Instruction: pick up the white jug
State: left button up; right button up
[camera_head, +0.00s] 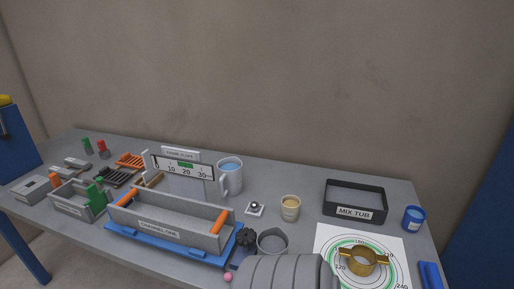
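The white jug (231,177) stands upright at the back middle of the grey table, behind the long grey tray. It looks pale grey-white, with blue in its open top. Its handle (224,186) faces the front left. The scale plate just to its left stands close to it; I cannot tell whether they touch. Neither of my grippers shows in the head view.
A grey tray (154,222) with orange handles sits in front. A scale plate (182,169) stands left of the jug. A small switch plate (254,209), beige cup (290,207) and black mix tub (342,211) lie rightward.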

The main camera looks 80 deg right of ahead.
aim_at(230, 169)
jog(key=z, duration=1.35)
